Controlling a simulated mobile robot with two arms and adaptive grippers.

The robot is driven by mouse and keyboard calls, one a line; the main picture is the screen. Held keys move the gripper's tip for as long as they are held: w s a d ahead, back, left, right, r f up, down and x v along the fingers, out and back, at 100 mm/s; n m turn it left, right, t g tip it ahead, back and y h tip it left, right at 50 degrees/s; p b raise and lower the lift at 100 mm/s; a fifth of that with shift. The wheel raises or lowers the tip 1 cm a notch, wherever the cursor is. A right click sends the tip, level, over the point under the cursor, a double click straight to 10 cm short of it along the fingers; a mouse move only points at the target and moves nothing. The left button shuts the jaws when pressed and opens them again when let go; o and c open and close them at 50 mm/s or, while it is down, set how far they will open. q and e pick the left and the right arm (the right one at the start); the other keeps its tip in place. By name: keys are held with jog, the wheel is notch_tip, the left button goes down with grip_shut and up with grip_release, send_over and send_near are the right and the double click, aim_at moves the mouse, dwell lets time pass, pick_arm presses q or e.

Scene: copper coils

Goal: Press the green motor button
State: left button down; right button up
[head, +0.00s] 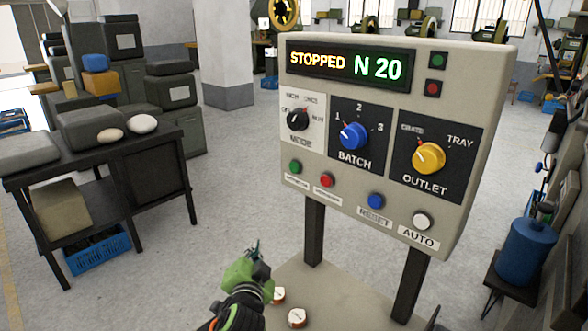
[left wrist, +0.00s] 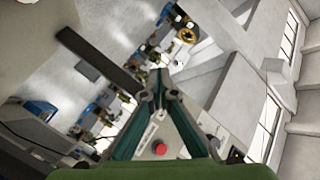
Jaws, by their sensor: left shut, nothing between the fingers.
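The green motor button (head: 295,166) is at the lower left of the beige control panel (head: 462,225), above a small label. A red button (head: 327,180) is just right of it; a red button (left wrist: 160,148) also shows between the fingers in the left wrist view. My left gripper (head: 257,247) is below and left of the green button, pointing up, apart from the panel. Its fingers are shut and empty; the tips also show in the left wrist view (left wrist: 158,92). I cannot make out the green button there. My right gripper is not seen.
The panel display (head: 345,66) reads "STOPPED N 20". A blue button (head: 376,200), a white button (head: 422,220) and three knobs share the panel. Two small copper-and-white pieces (head: 297,317) lie on the surface below. A dark workbench (head: 150,150) stands left, with free floor between.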

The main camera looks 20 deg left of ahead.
aim_at(295, 167)
pick_arm(q)
jog(key=w+a+r+m+t+y, duration=0.1)
jog(key=w+r+t, duration=0.3)
jog(key=r, duration=1)
jog(key=shift+w+a+m+y, duration=0.15)
jog(key=shift+w+m+y, duration=0.45)
jog(key=shift+w, duration=0.45)
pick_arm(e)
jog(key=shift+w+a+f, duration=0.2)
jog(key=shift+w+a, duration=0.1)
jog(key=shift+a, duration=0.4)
pick_arm(q)
jog(key=shift+w, duration=0.1)
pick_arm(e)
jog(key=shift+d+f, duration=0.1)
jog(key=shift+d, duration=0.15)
pick_arm(q)
jog(key=w+d+b, duration=0.3)
jog(key=w+b, duration=0.1)
jog(key=w, duration=0.4)
jog(key=shift+b, duration=0.35)
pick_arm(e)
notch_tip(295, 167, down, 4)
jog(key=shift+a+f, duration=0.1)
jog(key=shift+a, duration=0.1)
